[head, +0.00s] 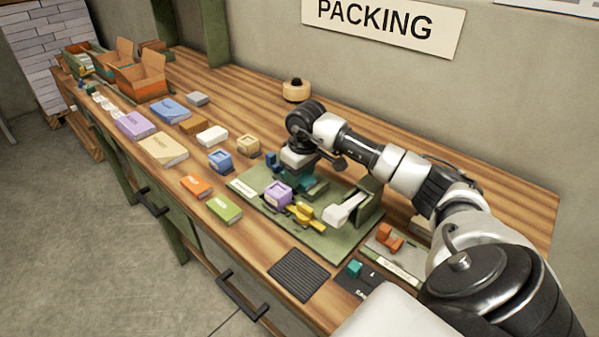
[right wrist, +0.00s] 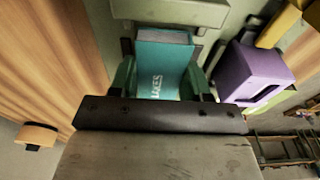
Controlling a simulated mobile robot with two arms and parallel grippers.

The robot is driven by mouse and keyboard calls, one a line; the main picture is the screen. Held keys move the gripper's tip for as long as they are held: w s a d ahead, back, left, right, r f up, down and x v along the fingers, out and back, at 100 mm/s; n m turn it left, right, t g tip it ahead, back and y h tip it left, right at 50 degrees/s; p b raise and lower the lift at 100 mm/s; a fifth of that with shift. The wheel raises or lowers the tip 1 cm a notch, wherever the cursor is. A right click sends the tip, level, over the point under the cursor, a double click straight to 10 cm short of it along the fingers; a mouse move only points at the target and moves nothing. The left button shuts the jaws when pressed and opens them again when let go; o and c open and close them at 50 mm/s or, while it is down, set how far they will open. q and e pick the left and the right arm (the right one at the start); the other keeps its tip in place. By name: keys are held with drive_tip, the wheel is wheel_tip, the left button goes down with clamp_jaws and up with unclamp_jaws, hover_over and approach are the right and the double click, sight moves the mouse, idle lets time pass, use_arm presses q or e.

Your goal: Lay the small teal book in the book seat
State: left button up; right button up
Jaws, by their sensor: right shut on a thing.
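My right gripper (head: 294,178) is shut on the small teal book (head: 307,183), low over the green board (head: 345,236). In the right wrist view the teal book (right wrist: 164,62) sits between the two green fingers (right wrist: 163,88), its lettered cover toward the camera and its page edge at the far end. A grey-green raised block (right wrist: 180,12), possibly part of the book seat, lies just beyond that end. The arm and book hide most of the seat, so I cannot tell whether the book touches it. My left gripper is out of view.
A purple block (head: 277,194) stands close beside the book. A yellow piece (head: 303,214) and an upright green holder with a white item (head: 345,208) are also on the board. Several books and blocks lie left of it. A tape roll (head: 296,90) stands by the wall.

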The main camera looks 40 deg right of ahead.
sight(304, 178)
drive_tip(key=shift+f, duration=0.2)
drive_tip(key=o, duration=0.9)
drive_tip(key=shift+r, duration=0.1)
drive_tip(key=shift+r+p, duration=0.5)
drive_tip(key=r, duration=0.4)
drive_tip(key=s+r, duration=0.1)
drive_tip(key=r, duration=0.3)
drive_tip(key=r+b, duration=0.1)
drive_tip(key=r, duration=0.3)
drive_tip(key=shift+s, duration=0.25)
